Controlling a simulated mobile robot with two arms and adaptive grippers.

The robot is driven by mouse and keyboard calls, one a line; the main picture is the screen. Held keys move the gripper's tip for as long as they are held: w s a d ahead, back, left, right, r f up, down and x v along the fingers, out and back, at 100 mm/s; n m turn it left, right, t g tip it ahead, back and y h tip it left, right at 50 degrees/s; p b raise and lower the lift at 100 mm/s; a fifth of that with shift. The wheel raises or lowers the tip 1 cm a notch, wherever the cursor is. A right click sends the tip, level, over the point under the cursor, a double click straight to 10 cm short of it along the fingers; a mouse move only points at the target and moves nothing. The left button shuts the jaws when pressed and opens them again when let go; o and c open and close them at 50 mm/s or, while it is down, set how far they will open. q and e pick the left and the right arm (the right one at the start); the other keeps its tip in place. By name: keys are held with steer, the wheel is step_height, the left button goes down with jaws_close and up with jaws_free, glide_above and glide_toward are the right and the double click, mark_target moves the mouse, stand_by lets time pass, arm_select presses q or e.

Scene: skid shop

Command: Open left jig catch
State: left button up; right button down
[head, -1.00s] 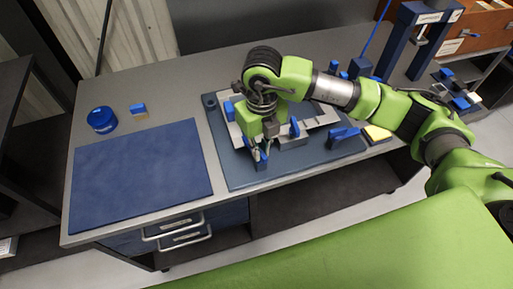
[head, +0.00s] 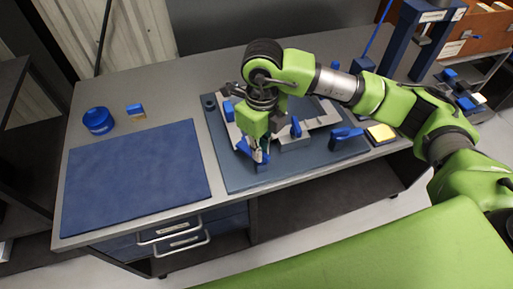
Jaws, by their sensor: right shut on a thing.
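The jig's grey-blue base plate (head: 225,178) lies on the workbench and carries a light metal frame (head: 325,118) with blue catches. My right gripper (head: 259,158) points down at the jig's front left and is shut on the left jig catch (head: 246,147), a blue handle partly hidden by the fingers. Another blue catch (head: 296,128) stands upright near the jig's middle. A third blue catch (head: 343,134) sits at the right, leaning outward. A blue piece (head: 229,111) shows at the jig's back left. My left gripper is not in view.
A blue mat (head: 135,178) covers the bench's left part. A round blue container (head: 98,120) and a small blue and yellow block (head: 136,110) stand behind it. A blue press frame (head: 410,40) stands at the back right.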

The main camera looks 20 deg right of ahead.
steer(key=shift+f+n+b, duration=0.15)
steer(key=shift+n+b, duration=0.8)
steer(key=shift+n, duration=0.65)
steer(key=shift+b, duration=0.3)
steer(key=shift+n+b, duration=1.3)
steer(key=shift+n, duration=0.2)
steer(key=shift+n+b, duration=0.45)
steer(key=shift+n, duration=0.35)
